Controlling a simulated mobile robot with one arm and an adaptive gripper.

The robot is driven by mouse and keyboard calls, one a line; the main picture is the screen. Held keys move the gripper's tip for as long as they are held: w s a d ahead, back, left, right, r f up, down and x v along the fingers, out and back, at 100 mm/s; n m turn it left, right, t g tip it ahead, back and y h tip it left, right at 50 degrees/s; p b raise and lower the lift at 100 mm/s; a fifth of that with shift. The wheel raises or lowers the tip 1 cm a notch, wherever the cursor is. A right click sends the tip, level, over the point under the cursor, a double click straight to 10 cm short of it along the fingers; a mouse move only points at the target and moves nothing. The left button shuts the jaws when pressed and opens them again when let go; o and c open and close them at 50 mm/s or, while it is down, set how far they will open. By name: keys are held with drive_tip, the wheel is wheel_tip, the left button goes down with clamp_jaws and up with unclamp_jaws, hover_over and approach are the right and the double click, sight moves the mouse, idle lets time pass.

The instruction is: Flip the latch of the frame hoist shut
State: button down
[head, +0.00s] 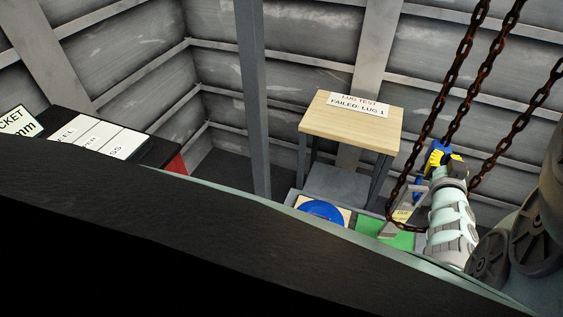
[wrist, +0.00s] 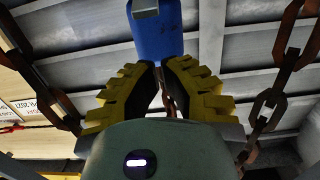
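A blue part (wrist: 155,32) with a grey metal block (wrist: 145,8) at its upper end stands just past my fingertips in the wrist view. I cannot tell whether it is the hoist's latch. My gripper (wrist: 159,66) has yellow, ribbed fingers with dark inner pads. Their tips come nearly together at the blue part's lower end, and I cannot tell whether they touch it. In the head view my gripper (head: 445,160) is at the right among the rusty hoist chains (head: 462,75), with blue (head: 436,152) beside it. The frame of the hoist is not clearly visible.
Chains (wrist: 285,60) hang on both sides of my gripper. In the head view, a wooden table (head: 350,123) with a lug test sign (head: 358,104) stands behind. A blue disc (head: 323,210) and a green panel (head: 395,236) lie lower down. A grey post (head: 252,95) stands left of the table.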

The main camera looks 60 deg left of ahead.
wheel_tip(320, 180, down, 3)
drive_tip(key=shift+d+r+b, duration=0.1)
drive_tip(key=shift+r+b, duration=0.05)
drive_tip(key=shift+b, duration=0.45)
drive_tip(key=shift+s+d+f, duration=0.1)
drive_tip(key=shift+s+f, duration=0.1)
drive_tip(key=shift+f, duration=0.25)
